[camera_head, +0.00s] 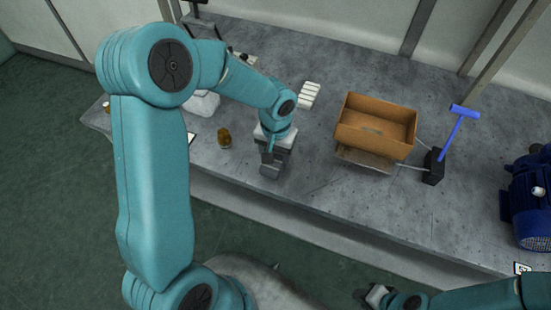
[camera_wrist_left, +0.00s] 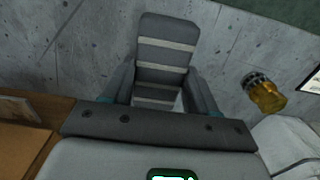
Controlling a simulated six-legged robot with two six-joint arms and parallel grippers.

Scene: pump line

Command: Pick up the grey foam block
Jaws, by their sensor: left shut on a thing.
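The grey foam block (camera_wrist_left: 163,52), dark grey with pale bands across it, is between the two fingers of my left gripper (camera_wrist_left: 155,98) in the left wrist view. The fingers press on its two sides. In the head view, my left gripper (camera_head: 274,150) points down over the grey concrete bench, with the block (camera_head: 270,170) below it near the bench's front edge. I cannot tell whether the block touches the bench. My right gripper (camera_head: 376,294) is low in the head view, in front of the bench; its jaw opening does not show clearly.
A brown open box (camera_head: 376,125) is to the right. Beyond it are a blue T-handled tool (camera_head: 458,130) and a blue motor (camera_head: 530,205). A white ribbed piece (camera_head: 309,95) lies behind.

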